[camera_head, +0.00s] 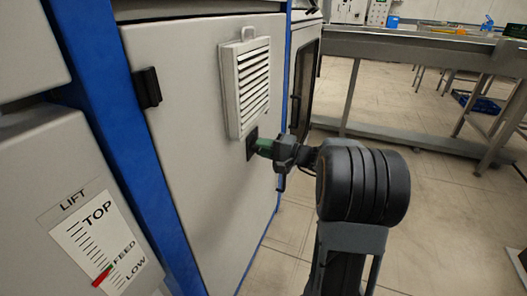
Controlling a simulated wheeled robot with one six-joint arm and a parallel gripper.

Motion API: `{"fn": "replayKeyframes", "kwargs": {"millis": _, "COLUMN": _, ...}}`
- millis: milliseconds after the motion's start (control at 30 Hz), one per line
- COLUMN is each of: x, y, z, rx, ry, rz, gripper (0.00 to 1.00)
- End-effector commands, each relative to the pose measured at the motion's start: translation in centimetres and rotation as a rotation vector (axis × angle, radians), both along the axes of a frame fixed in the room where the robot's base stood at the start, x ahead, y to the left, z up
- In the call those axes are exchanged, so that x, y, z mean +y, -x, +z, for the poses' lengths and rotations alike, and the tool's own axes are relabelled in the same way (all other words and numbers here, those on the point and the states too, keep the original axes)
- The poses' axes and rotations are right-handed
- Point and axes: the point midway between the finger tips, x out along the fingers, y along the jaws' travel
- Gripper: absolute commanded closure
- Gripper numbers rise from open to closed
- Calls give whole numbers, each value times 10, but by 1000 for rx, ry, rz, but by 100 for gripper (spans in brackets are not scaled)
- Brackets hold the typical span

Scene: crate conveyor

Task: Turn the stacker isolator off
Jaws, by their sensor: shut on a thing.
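The stacker isolator (251,144) shows as a dark square plate on the grey cabinet door, just below the louvred vent. No on or off marks are readable.
A white louvred vent (246,85) stands out from the door above the isolator. A black hinge or latch (147,88) and a blue frame post (112,110) are to the left. A LIFT scale (101,245) is at lower left. A steel conveyor or bench (400,48) stands behind right; tiled floor lies between.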

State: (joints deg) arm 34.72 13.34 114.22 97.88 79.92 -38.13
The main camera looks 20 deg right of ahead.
Motion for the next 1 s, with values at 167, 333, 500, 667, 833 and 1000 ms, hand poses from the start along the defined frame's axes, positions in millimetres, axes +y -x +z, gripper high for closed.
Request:
{"fn": "replayKeyframes", "kwargs": {"millis": 167, "x": 1, "y": 0, "z": -1, "rx": -1, "ry": 4, "rz": 3, "gripper": 100}}
{"fn": "replayKeyframes", "kwargs": {"millis": 333, "x": 1, "y": 0, "z": -1, "rx": 0, "ry": 3, "rz": 3, "gripper": 100}}
{"fn": "replayKeyframes", "kwargs": {"millis": 500, "x": 1, "y": 0, "z": -1, "rx": 0, "ry": 3, "rz": 3, "gripper": 68}}
{"fn": "replayKeyframes", "kwargs": {"millis": 667, "x": 0, "y": 0, "z": 0, "rx": -1, "ry": 2, "rz": 2, "gripper": 54}}
{"fn": "replayKeyframes", "kwargs": {"millis": 833, "x": 0, "y": 0, "z": 0, "rx": -1, "ry": 2, "rz": 1, "gripper": 54}}
{"fn": "replayKeyframes", "kwargs": {"millis": 1000, "x": -5, "y": 5, "z": 1, "rx": 0, "ry": 3, "rz": -1, "gripper": 54}}
